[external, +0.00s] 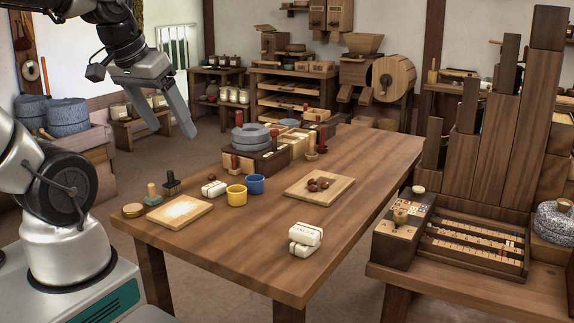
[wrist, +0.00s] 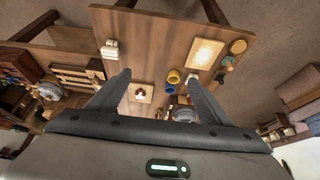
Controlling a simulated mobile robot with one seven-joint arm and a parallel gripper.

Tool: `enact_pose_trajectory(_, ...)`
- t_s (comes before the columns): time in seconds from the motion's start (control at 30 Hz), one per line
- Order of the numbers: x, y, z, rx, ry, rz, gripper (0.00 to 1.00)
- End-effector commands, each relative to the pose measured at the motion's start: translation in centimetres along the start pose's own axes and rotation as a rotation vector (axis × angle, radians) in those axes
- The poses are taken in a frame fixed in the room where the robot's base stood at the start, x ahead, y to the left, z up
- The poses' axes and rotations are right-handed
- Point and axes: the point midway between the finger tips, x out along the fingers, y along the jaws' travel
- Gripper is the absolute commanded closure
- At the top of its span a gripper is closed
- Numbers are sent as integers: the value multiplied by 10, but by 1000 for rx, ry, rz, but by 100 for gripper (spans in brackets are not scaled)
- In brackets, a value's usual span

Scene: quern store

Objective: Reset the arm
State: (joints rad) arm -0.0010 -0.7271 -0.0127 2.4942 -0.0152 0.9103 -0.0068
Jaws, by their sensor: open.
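My gripper (external: 168,118) is raised in the air at the upper left of the external view, above and to the left of the wooden table (external: 240,228). Its two dark fingers are spread apart with nothing between them. In the wrist view my gripper (wrist: 160,85) is also open and empty, with the table top (wrist: 150,40) beyond and below its fingers. My arm comes in from the upper left corner of the external view, and its middle is cut off by the frame.
On the table are a flour-dusted board (external: 180,211), a yellow cup (external: 236,195), a blue cup (external: 255,184), a board with brown items (external: 330,188), stacked white packets (external: 305,238) and a stone quern (external: 250,137). A dark bench (external: 480,272) stands right.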

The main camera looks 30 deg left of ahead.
Motion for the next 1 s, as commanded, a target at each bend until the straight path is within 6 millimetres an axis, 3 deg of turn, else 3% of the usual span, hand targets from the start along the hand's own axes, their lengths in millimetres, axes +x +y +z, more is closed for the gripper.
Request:
enact_pose_trajectory(0.03,-5,-8,-1,5,46,-11,27)
enact_pose_trajectory(0.1,-29,-6,-14,6,30,-9,27)
enact_pose_trajectory(0.27,-59,-5,-30,6,28,-9,27)
enact_pose_trajectory(0.6,-143,-4,-71,5,27,-8,27)
enact_pose_trajectory(0.73,-156,-4,-78,5,27,-8,27)
enact_pose_trajectory(1.0,-156,-4,-78,5,27,-8,27)
